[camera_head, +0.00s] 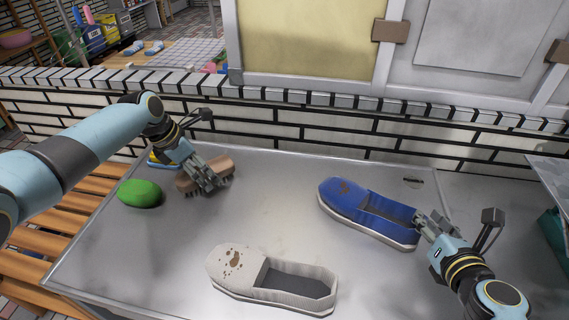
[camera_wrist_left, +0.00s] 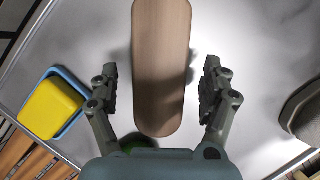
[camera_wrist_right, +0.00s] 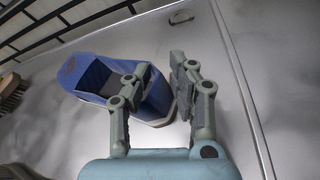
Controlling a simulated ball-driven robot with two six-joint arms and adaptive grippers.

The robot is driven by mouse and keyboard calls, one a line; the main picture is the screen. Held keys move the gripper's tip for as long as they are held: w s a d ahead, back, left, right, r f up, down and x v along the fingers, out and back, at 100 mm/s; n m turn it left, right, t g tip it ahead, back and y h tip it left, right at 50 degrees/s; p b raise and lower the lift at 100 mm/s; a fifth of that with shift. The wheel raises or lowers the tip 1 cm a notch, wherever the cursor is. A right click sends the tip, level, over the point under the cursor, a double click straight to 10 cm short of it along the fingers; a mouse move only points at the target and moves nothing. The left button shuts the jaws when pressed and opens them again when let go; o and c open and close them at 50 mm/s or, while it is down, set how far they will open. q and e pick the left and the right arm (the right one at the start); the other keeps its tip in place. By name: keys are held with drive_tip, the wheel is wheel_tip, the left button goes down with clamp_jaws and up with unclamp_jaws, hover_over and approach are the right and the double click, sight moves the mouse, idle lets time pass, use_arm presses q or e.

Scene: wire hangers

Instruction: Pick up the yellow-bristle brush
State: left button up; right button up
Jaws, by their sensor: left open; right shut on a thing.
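A brush with a light brown wooden back (camera_head: 220,167) lies near the left side of the metal table, bristles down. The bristles look brownish, and their colour is hard to tell. In the left wrist view its long rounded back (camera_wrist_left: 160,60) lies between the two fingers. My left gripper (camera_head: 205,182) is over the brush, open, one finger on each side with gaps. My right gripper (camera_head: 424,222) is shut on the heel edge of the blue shoe (camera_head: 350,205), which also shows in the right wrist view (camera_wrist_right: 150,98). The brush (camera_wrist_right: 12,92) is at that view's left edge.
A green rounded object (camera_head: 140,193) lies left of the brush. A yellow block in a blue tray (camera_wrist_left: 72,125) is beside it, partly hidden in the head view. A stained white shoe (camera_head: 235,262) sits at the front. The table between brush and blue shoe is clear.

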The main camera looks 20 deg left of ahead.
use_arm(q)
drive_tip(key=shift+w+d+f, duration=0.15)
drive_tip(key=shift+w+f, duration=0.05)
drive_tip(key=shift+f, duration=0.45)
drive_tip(key=c, duration=1.5)
drive_tip(key=shift+o, duration=0.2)
wheel_tip(320, 180, up, 10)
drive_tip(key=shift+r, duration=0.1)
